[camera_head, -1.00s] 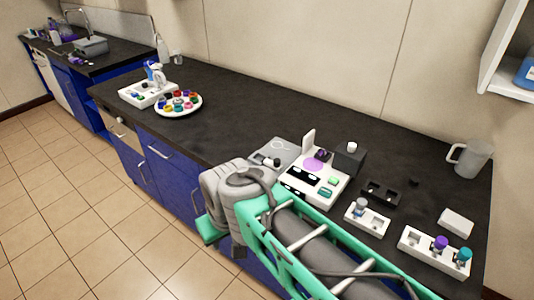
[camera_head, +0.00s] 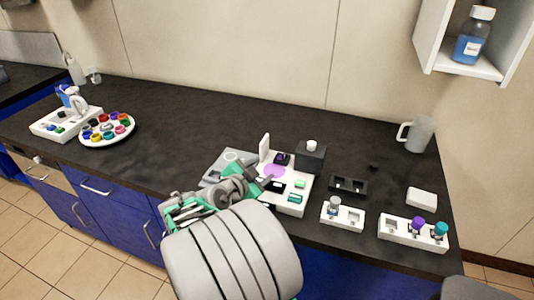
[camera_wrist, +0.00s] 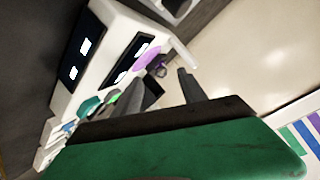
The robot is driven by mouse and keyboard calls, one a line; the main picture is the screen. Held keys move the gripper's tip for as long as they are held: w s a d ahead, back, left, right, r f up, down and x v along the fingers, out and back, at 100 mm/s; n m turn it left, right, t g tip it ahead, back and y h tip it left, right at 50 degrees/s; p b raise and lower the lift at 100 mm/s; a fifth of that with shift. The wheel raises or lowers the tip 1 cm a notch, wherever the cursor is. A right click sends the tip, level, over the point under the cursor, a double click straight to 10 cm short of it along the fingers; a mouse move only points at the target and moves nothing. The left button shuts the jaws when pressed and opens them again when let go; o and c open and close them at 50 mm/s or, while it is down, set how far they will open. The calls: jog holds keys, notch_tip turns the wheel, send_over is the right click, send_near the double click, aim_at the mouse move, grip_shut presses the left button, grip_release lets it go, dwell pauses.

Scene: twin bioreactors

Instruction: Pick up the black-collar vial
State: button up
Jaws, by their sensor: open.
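My gripper (camera_head: 250,178) is over the left part of a white device (camera_head: 297,207); my arm hides some of it. In the wrist view my gripper's two dark fingers (camera_wrist: 160,88) are apart with nothing seen between them. The device's purple disc (camera_wrist: 147,57) shows beyond them. A small dark and purple piece (camera_head: 282,158) stands at the device's back. A grey-capped vial (camera_head: 334,205) stands upright in a small white rack (camera_head: 352,221). A purple-capped vial (camera_head: 417,223) and a teal-capped vial (camera_head: 441,230) stand in a longer rack (camera_head: 393,233). I cannot tell any black collar.
A dark box with a white knob (camera_head: 309,158), a black two-well holder (camera_head: 348,186) and a white block (camera_head: 421,197) are near. A jug (camera_head: 417,136) stands at the back right. A round tray of coloured rings (camera_head: 88,140) is far left. The counter between is clear.

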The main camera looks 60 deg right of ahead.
aim_at(279, 158)
jog(key=shift+m+h, duration=0.3)
jog(key=shift+m, duration=0.1)
jog(key=x, duration=0.3)
jog(key=p+x, duration=0.1)
jog(key=x, duration=0.1)
jog(key=s+r+x, duration=0.1)
jog(key=x, duration=0.2)
jog(key=shift+s+d+f+p, duration=0.1)
jog(key=shift+d+p, duration=0.25)
jog(key=shift+d, duration=0.15)
grip_shut()
